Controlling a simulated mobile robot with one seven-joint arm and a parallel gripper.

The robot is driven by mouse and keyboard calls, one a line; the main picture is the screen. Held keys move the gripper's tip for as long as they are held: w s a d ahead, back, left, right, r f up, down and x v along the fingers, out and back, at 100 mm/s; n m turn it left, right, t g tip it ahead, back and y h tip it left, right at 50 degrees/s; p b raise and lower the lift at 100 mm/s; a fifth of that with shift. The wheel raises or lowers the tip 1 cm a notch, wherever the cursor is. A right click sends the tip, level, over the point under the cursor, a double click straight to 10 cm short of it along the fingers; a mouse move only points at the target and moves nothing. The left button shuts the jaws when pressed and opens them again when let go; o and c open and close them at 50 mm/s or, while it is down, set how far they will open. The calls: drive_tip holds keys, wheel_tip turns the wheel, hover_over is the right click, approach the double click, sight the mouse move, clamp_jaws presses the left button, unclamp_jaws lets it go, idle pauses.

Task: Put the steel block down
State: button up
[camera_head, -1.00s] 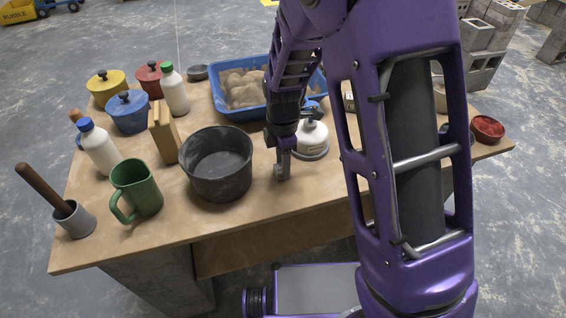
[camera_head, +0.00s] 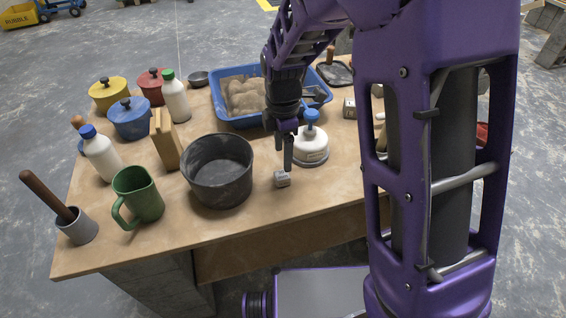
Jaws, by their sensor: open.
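The steel block (camera_head: 282,179) is a small grey cube. It rests on the table near the front edge, just right of the black tub (camera_head: 219,170). My gripper (camera_head: 288,165) is open, pointing down, just above and slightly behind the block. A small gap appears between the fingers and the block, though the exact distance is hard to judge from this angle.
A white container with a blue knob (camera_head: 311,145) stands close to the right of my gripper. Behind is a blue tray (camera_head: 232,117) of lumpy material. A green mug (camera_head: 138,196), bottles and lidded pots fill the left. Bare table lies in front of the white container.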

wheel_tip(320, 180, up, 5)
drive_tip(key=shift+r, duration=0.1)
idle(0.5)
